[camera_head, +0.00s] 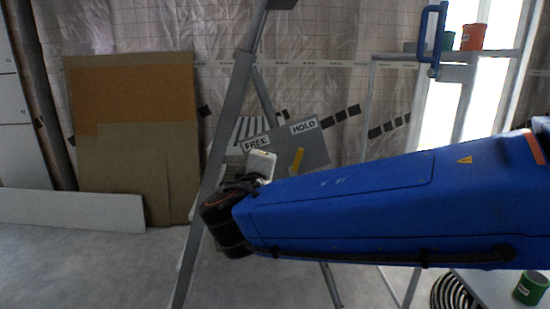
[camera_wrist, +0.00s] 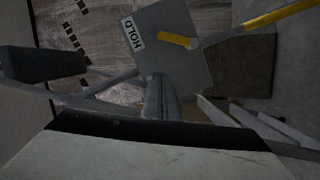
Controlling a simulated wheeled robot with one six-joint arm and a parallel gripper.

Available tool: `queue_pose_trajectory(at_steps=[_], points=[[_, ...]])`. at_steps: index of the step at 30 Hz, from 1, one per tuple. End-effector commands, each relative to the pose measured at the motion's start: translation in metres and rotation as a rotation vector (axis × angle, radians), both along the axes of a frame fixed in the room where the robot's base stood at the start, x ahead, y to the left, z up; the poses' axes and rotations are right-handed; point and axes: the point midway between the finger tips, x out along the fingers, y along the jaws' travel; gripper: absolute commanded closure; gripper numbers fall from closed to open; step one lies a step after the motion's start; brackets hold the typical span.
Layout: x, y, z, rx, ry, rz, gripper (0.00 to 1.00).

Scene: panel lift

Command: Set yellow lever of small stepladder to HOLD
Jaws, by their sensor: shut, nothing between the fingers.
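In the wrist view the lever (camera_wrist: 176,40) points at the HOLD label (camera_wrist: 131,34), and FREE is not seen. My gripper (camera_wrist: 160,82) is shut and empty, below the lever in that picture, with a visible gap between them. In the head view its fingertips are hard to make out.
The stepladder's grey leg (camera_head: 215,165) slants beside my wrist. Brown boards (camera_head: 130,140) lean on the plastic-covered wall at left. A white low board (camera_head: 70,210) lies before them. A red pot (camera_head: 473,37) stands at upper right, a green can (camera_head: 531,287) at lower right. Floor at lower left is clear.

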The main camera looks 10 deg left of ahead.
Motion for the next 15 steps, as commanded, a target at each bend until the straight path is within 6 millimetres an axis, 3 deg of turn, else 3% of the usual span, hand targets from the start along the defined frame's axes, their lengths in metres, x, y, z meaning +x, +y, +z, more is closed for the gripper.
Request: queue_pose_trajectory(at_steps=[6,15], points=[[-0.021,-0.001,0.002,0.000,0.000,0.000,1.00],[-0.025,-0.002,0.002,0.000,0.000,-0.001,1.00]])
